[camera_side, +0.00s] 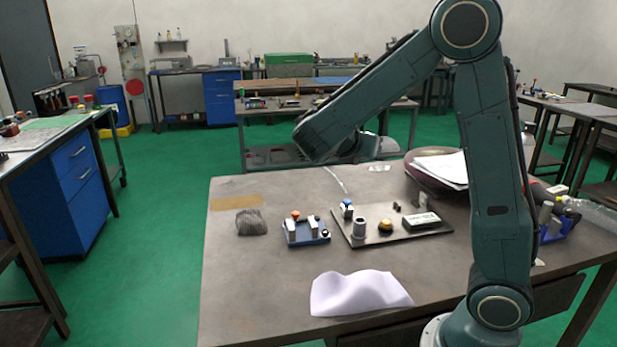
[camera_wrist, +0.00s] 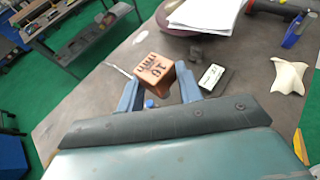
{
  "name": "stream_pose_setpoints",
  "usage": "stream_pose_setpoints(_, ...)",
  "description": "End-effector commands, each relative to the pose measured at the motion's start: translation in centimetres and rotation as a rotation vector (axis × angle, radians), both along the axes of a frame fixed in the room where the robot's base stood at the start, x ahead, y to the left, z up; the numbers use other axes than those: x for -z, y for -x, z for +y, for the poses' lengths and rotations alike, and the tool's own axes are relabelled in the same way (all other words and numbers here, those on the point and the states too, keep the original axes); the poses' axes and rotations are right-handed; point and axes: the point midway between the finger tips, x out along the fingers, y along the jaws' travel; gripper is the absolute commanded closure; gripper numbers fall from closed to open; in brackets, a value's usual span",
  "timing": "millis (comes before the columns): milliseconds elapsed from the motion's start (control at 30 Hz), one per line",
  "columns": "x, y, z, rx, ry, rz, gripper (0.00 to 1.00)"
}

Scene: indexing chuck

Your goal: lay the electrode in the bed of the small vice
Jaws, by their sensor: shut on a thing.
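The electrode (camera_wrist: 153,69) is a copper-coloured block with dark markings on its face. In the wrist view my gripper (camera_wrist: 158,84) is shut on it, with a blue finger on either side. In the side view the gripper and electrode are hidden by my arm. What seems to be the small vice (camera_side: 308,240) stands on the table left of the grey plate. It has a blue base, pale upright jaws and an orange knob. I cannot make it out in the wrist view. The electrode is held away from it.
Right of the vice, a grey plate (camera_side: 374,238) carries a cylinder, a blue-topped post, a yellow-topped part and a dark block. A grey cloth (camera_side: 251,222) lies left of the vice and a white sheet (camera_side: 358,293) in front. Papers (camera_side: 441,168) lie at the back right.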

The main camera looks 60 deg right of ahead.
Motion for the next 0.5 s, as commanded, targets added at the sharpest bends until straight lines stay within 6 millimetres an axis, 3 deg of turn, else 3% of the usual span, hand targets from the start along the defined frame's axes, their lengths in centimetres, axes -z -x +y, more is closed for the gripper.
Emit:
stream_pose_setpoints(267,0.1,-2.0,-2.6,0.061,-0.002,-0.001,0.93)
stream_pose_setpoints(500,0.3,-4.3,-6.8,0.143,-0.004,-0.001,0.93)
